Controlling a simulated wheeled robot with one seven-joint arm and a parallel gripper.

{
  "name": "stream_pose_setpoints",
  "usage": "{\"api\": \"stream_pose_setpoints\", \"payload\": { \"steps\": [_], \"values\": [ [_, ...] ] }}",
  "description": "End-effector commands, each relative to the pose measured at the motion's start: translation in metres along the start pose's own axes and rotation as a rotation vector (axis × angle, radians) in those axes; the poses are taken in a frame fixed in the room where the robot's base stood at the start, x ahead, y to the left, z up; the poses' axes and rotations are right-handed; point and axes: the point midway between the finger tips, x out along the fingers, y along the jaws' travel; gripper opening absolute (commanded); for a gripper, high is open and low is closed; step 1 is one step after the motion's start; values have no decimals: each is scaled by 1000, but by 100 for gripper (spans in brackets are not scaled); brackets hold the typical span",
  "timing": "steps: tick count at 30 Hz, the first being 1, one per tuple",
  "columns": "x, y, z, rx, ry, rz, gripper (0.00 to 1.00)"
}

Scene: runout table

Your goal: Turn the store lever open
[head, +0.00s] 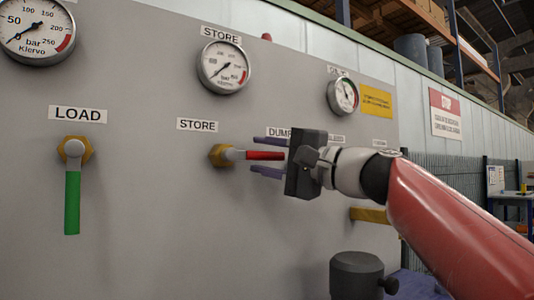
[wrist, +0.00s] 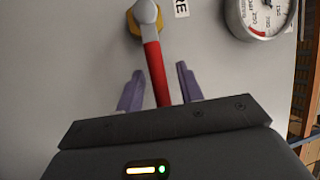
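The store lever (head: 265,155) has a red handle on a brass fitting and sticks out level to the right, below the small STORE label (head: 198,125). In the wrist view the red handle (wrist: 156,70) runs down from its grey hub to between my fingers. My gripper (head: 262,157) is open around the handle's outer part, one purple finger above and one below it. The fingers also show in the wrist view (wrist: 159,90), with gaps on both sides of the handle. The handle's end is hidden behind the gripper body.
The green load lever (head: 72,200) hangs straight down at left. Pressure gauges (head: 223,67) line the panel above. The DUMP label is partly covered by my gripper. A dark cylindrical fixture (head: 357,275) stands at lower right. The panel face (head: 170,230) below the store lever is clear.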

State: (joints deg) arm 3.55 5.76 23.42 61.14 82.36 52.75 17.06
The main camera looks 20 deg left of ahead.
Motion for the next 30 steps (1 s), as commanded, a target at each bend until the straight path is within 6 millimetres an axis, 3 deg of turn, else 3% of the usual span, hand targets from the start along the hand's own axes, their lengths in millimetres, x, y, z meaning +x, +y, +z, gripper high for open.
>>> {"api": "stream_pose_setpoints", "payload": {
  "steps": [3,12,30],
  "values": [
    [0,0,0,0,0,0,37],
    [0,0,0,0,0,0,0],
    [-2,12,2,86,18,-35,0]
  ]
}}
